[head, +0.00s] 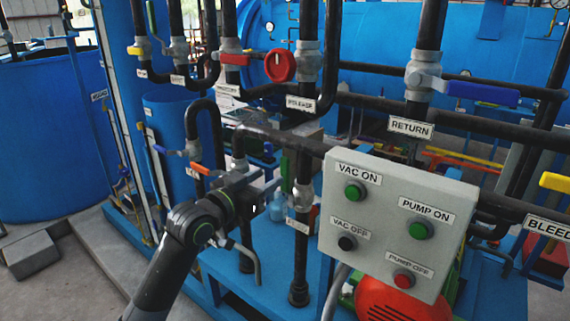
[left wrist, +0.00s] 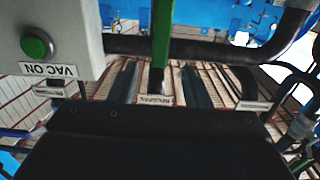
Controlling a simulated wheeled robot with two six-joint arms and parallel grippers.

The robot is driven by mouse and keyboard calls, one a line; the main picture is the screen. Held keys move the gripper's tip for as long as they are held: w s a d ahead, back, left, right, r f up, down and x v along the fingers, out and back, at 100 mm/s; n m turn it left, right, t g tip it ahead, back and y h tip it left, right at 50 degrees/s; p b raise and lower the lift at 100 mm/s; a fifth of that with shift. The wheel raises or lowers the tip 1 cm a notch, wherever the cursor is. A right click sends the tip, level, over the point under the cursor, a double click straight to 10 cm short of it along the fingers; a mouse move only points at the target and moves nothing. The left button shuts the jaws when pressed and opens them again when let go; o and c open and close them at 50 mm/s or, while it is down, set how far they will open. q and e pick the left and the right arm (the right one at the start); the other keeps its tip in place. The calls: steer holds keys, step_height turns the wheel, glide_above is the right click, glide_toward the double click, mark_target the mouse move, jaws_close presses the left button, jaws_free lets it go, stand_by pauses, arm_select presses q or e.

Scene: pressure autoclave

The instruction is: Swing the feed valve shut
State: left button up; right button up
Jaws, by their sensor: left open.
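No label that I can read with certainty says FEED, so I cannot tell for sure which valve is the feed valve. My left gripper (head: 256,186) is at the pipes left of the grey control box, near a valve (head: 303,197) on a vertical black pipe; a small label (head: 298,226) below it is too small to read. In the left wrist view my left gripper (left wrist: 158,78) is open, its dark fingers apart. A green lever (left wrist: 162,35) shows between and beyond them; I cannot tell whether they touch it. My right gripper is out of view.
The control box (head: 333,230) with its buttons stands right of my left gripper; it also shows in the left wrist view (left wrist: 80,20). A red valve handle (head: 279,66) is above, a blue lever (head: 483,94) at upper right, and an orange lever (head: 199,168) left. Black pipes crowd the space.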

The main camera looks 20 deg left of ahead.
mark_target(283, 167)
arm_select(q)
steer(key=p+x, duration=0.1)
steer(key=x, duration=0.7)
jaws_close()
stand_by(0.3)
